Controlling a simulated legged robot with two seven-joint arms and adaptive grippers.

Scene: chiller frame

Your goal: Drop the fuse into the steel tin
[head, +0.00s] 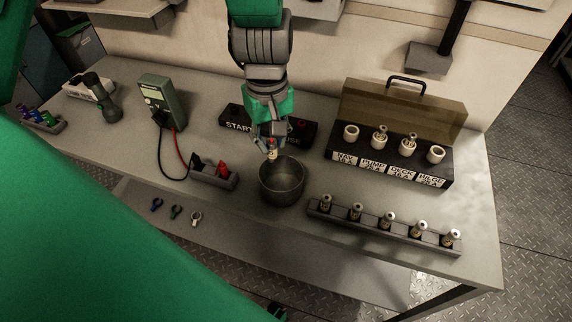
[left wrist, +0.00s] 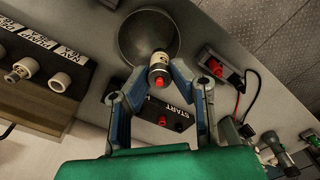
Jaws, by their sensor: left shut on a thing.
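The steel tin (head: 282,182) is a round, dark, open bowl near the front of the bench. My left gripper (head: 270,150) is shut on a fuse (head: 271,149), a small pale cylinder with a red end. It is held at the back left rim of the tin, above the bench. In the left wrist view the fuse (left wrist: 161,70) sits between the two fingertips (left wrist: 160,78), overlapping the rim of the tin (left wrist: 147,36). The inside of the tin that shows looks empty. My right gripper does not show clearly in either view.
A rack of several fuses (head: 385,228) stands to the right of the tin. Behind it is a labelled fuse box (head: 390,160) with a raised lid. A probe holder (head: 213,175) stands left of the tin, near a green meter (head: 161,103). A START block (head: 235,125) lies behind.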

